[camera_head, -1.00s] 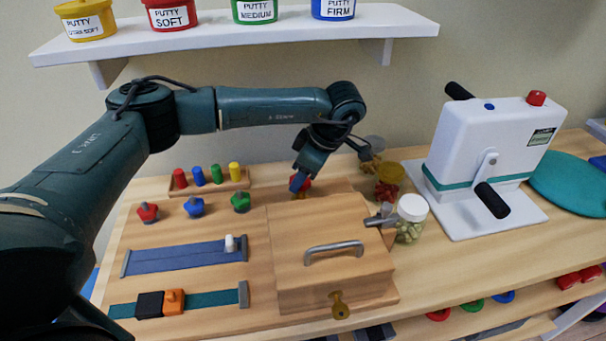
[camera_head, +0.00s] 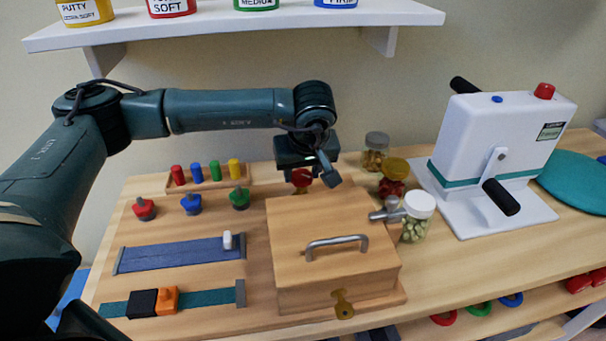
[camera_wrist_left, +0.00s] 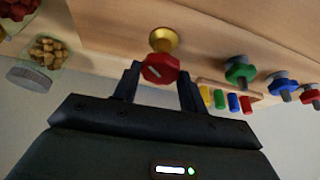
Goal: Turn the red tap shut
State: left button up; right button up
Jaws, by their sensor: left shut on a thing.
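The red tap (camera_head: 301,177) stands on the wooden board behind the wooden box, partly hidden by my left gripper (camera_head: 309,174) in the head view. In the left wrist view, the red tap (camera_wrist_left: 160,69) is a faceted red knob with a pale line on its face, above a round brass base (camera_wrist_left: 164,39). My left gripper (camera_wrist_left: 156,84) has one finger on each side of the knob and is shut on it. My right gripper is not in view.
The wooden box (camera_head: 325,225) with a metal handle stands just in front. Lidded jars (camera_head: 393,177) are to the right, and a white crank machine (camera_head: 500,140) is beyond them. Coloured pegs (camera_head: 197,174) and knobs (camera_head: 191,203) are to the left. A shelf (camera_head: 240,30) hangs above.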

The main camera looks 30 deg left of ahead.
pick_arm(q)
jog(key=m, duration=0.2)
jog(key=m+h+b, duration=0.1)
jog(key=shift+a+f+m+t, duration=0.1)
jog(key=shift+a+m+t, duration=0.05)
jog(key=shift+m+t, duration=0.2)
jog(key=shift+m+h+b, duration=0.55)
jog(key=shift+m+h, duration=0.15)
jog(key=shift+m, duration=0.55)
jog(key=shift+a+m+h, duration=0.1)
jog(key=shift+m+h, duration=0.2)
jog(key=shift+m, duration=0.6)
jog(key=shift+m+b, duration=0.3)
jog(key=shift+m, duration=0.3)
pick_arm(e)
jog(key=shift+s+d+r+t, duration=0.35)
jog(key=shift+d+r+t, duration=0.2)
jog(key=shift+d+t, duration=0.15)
pick_arm(q)
jog(key=shift+h, duration=0.3)
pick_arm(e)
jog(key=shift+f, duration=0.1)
pick_arm(q)
jog(key=o, duration=1)
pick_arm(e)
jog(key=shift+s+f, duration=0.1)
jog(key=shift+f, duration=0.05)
